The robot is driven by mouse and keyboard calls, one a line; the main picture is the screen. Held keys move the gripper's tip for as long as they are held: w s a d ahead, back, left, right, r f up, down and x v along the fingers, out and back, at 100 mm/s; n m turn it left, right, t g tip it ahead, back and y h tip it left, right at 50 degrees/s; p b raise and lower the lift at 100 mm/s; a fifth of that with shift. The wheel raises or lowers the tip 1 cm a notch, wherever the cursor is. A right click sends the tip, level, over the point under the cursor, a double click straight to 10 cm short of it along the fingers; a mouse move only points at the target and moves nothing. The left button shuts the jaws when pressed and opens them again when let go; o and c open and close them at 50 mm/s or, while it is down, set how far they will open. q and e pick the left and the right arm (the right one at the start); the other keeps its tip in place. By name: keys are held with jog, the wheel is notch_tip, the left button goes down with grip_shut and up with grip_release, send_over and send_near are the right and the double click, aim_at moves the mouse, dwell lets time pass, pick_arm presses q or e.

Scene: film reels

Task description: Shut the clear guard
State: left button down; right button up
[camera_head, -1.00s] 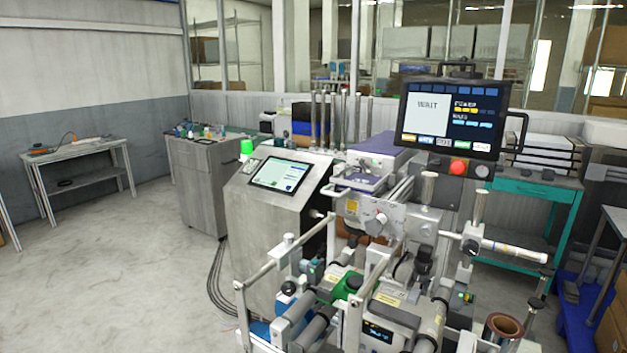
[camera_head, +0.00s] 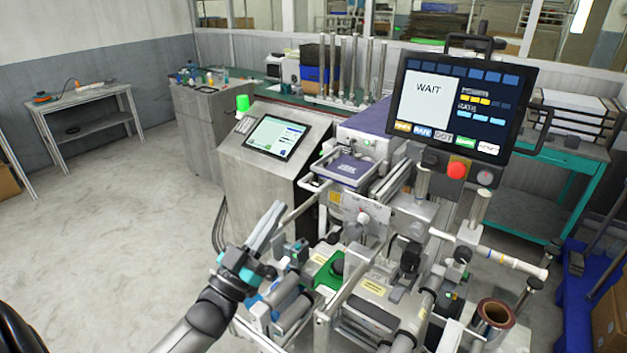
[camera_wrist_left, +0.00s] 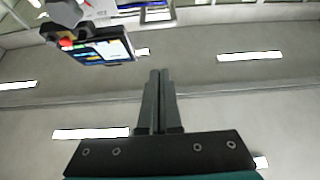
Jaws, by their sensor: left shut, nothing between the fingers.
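My left gripper (camera_head: 276,210) comes in from the lower left, shut and empty, its long grey fingers pointing up and right. In the head view it overlaps the left front of the labelling machine (camera_head: 375,290). In the left wrist view the closed fingers (camera_wrist_left: 158,75) have nothing between them. I cannot clearly make out a clear panel. A metal rail frame (camera_head: 343,293) stands over the machine's front rollers, and I cannot tell whether it carries the guard. The gripper hides part of this left side. My right gripper is not in view.
A large screen reading WAIT (camera_head: 455,105) stands above the machine, with a red button (camera_head: 457,169) below it. A steel cabinet with a tablet (camera_head: 277,137) is behind the gripper. A brown reel (camera_head: 495,315) is at right. The floor at left is clear.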

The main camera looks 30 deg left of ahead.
aim_at(302, 183)
pick_arm(q)
jog(key=x, duration=0.3)
jog(key=f+p+x, duration=0.1)
jog(key=x, duration=0.1)
jog(key=w+p+x, duration=0.1)
jog(key=x, duration=0.2)
jog(key=shift+w+f, duration=0.2)
jog(key=shift+w, duration=0.1)
jog(key=shift+w+d+f+h, duration=0.1)
jog(key=shift+f+h, duration=0.2)
jog(key=shift+f, duration=0.6)
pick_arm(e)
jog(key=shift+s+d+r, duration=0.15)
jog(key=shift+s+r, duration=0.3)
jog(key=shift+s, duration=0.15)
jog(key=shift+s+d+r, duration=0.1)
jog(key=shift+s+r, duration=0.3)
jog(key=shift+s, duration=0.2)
pick_arm(q)
jog(key=shift+f, duration=0.1)
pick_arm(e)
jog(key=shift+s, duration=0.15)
pick_arm(q)
notch_tip(302, 183, down, 13)
jog(key=b, duration=1.2)
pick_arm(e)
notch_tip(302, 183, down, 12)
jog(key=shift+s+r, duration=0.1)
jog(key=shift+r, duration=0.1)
